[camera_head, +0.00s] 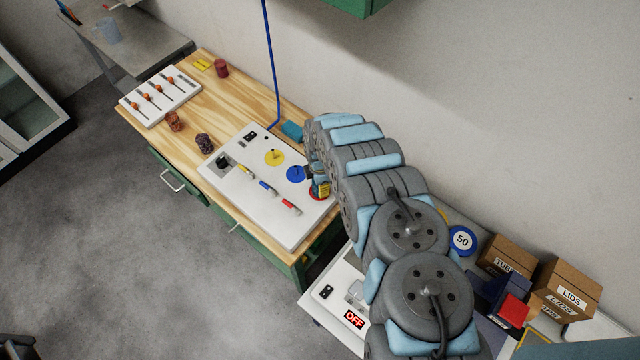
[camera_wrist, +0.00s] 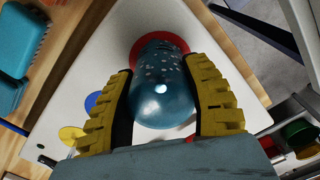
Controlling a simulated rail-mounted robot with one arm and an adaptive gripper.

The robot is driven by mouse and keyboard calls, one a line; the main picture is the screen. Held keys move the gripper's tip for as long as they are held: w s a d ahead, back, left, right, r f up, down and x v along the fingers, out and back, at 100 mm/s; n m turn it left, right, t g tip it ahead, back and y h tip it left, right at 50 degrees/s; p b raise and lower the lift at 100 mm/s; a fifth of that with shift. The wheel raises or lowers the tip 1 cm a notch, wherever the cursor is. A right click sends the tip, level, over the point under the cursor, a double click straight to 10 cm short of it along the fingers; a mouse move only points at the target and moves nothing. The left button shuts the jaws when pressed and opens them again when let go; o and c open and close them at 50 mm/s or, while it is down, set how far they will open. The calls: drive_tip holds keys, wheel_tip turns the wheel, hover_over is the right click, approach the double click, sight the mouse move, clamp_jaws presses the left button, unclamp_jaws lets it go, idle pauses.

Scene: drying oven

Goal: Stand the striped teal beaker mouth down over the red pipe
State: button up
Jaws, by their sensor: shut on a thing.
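The teal beaker (camera_wrist: 160,88) sits between the yellow fingers of my gripper (camera_wrist: 164,100) in the wrist view, gripped from both sides. Its closed end faces the camera and its far end points at the red disc (camera_wrist: 178,26) on the white board. Pale flecks show on its side; stripes are not clear. In the head view my gripper (camera_head: 320,187) is low over the red disc (camera_head: 330,192) at the board's right end. The red pipe is not visible; the beaker and gripper cover the disc's middle. I cannot tell whether the beaker touches the disc.
The white board (camera_head: 240,185) also carries a yellow disc (camera_head: 274,157), a blue disc (camera_head: 296,174) and several coloured handles. A teal box (camera_head: 292,130) lies behind the board.

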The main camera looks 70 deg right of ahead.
drive_tip(key=shift+f, duration=0.2)
drive_tip(key=o, duration=1)
drive_tip(key=shift+c, duration=0.2)
drive_tip(key=shift+r, duration=0.2)
drive_tip(key=shift+d+r, duration=0.1)
drive_tip(key=shift+r, duration=5.75)
